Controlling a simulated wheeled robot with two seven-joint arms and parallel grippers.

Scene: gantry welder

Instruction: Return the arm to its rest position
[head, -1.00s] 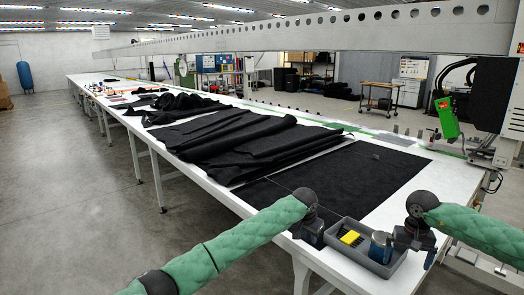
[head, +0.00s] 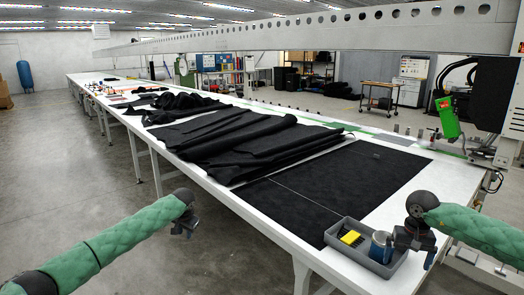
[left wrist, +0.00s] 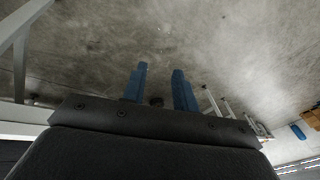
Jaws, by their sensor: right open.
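My left arm, in a green sleeve, reaches in from the left in the head view. My left gripper (head: 183,230) hangs over the floor, to the left of the long table and clear of it. In the left wrist view its two blue fingers (left wrist: 159,85) stand apart with only concrete floor between them, so it is open and empty. My right gripper (head: 416,245) is at the table's front right, over or beside the right end of the grey tray; its fingers are hard to make out in the head view.
The long white table (head: 225,190) carries a flat black sheet (head: 340,190) and bunched black fabric (head: 235,140). The grey tray (head: 340,248) holds a yellow-and-black item (head: 351,237) and a blue-and-white cylinder (head: 381,244). A welding head (head: 447,118) stands at right. Floor left of the table is open.

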